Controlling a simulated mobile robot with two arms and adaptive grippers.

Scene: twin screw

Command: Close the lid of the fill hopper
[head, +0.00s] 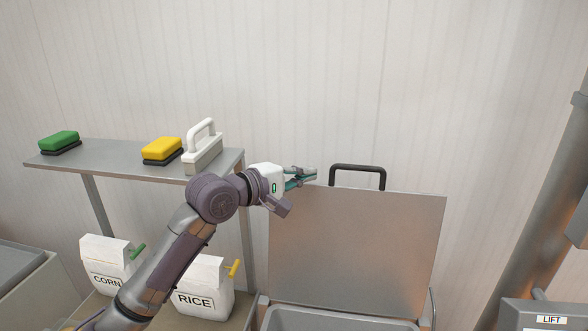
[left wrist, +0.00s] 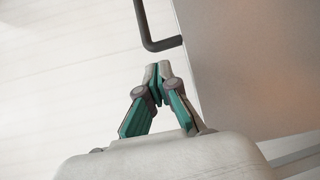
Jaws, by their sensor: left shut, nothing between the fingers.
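The hopper lid (head: 355,250) is a flat grey panel standing raised behind the hopper opening. A black handle (head: 357,168) sits on its top edge. The fill hopper (head: 330,320) shows its rim at the bottom of the head view. My left gripper (head: 314,174) is shut and empty, just left of the handle near the lid's top left corner. In the left wrist view my gripper (left wrist: 158,70) points toward the black handle (left wrist: 148,35), with a gap between, and the lid (left wrist: 250,60) is at the right. My right gripper is not in view.
A grey shelf (head: 120,160) at the left holds a green brush (head: 59,141), a yellow brush (head: 162,149) and a white-handled brush (head: 203,150). Below are a CORN bag (head: 105,268) and a RICE bag (head: 205,287). A LIFT panel (head: 548,318) is at the lower right.

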